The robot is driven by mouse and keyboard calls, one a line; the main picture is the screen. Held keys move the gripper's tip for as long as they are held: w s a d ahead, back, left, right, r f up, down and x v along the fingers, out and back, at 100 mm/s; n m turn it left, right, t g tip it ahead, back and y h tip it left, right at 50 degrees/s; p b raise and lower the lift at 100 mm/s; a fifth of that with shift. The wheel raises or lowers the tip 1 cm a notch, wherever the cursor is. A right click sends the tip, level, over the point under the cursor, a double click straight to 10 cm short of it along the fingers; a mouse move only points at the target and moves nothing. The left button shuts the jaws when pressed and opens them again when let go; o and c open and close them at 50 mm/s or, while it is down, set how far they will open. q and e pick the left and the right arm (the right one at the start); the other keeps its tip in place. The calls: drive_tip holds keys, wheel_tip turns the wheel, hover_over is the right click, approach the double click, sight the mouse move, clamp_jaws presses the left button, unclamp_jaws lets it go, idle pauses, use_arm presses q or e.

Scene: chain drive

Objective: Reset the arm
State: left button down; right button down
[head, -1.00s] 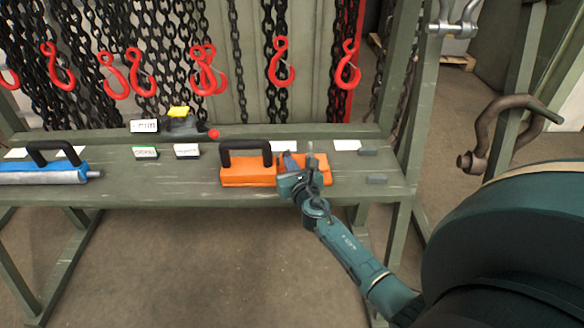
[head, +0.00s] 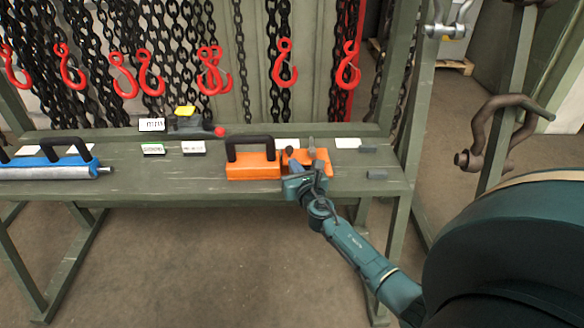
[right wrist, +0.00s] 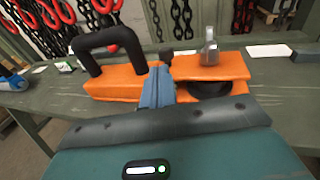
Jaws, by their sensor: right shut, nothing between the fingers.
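My right gripper (head: 301,176) is at the right part of an orange tool (head: 254,165) with a black handle, which lies on the green bench (head: 150,188). The gripper is shut and nothing shows between its fingers. In the right wrist view the finger (right wrist: 158,88) is in front of the orange body (right wrist: 120,82), and a grey lever (right wrist: 210,48) stands up on the tool's right part. I cannot tell whether the finger touches the tool. My left gripper is not in view.
A blue tool (head: 50,163) lies at the bench's left. Small labels and a dark tool with a yellow top (head: 185,122) are at the back. Red hooks (head: 284,65) on black chains hang behind. A large shackle (head: 490,135) hangs at right. The floor in front is clear.

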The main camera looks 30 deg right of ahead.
use_arm(q)
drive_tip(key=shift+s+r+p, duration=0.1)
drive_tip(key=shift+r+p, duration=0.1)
drive_tip(key=shift+p, duration=0.35)
use_arm(e)
drive_tip(key=a+v, duration=0.1)
drive_tip(key=v, duration=0.9)
drive_tip(key=shift+w, duration=0.15)
use_arm(q)
drive_tip(key=p, duration=0.2)
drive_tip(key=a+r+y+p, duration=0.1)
drive_tip(key=p, duration=0.1)
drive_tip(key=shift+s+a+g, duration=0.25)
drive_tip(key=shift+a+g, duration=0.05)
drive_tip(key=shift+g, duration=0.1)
use_arm(e)
drive_tip(key=s+a+f+m+g+y, duration=0.2)
drive_tip(key=s+a+m, duration=0.7)
drive_tip(key=m, duration=0.6)
drive_tip(key=s+a+f+m+g+y, duration=0.2)
drive_tip(key=s+a+m+g+y, duration=0.2)
drive_tip(key=s+a+m, duration=0.6)
drive_tip(key=m+y, duration=0.1)
drive_tip(key=m, duration=0.4)
drive_tip(key=shift+s+a+f+y, duration=0.2)
drive_tip(key=shift+s+y, duration=0.05)
drive_tip(key=shift+y, duration=0.15)
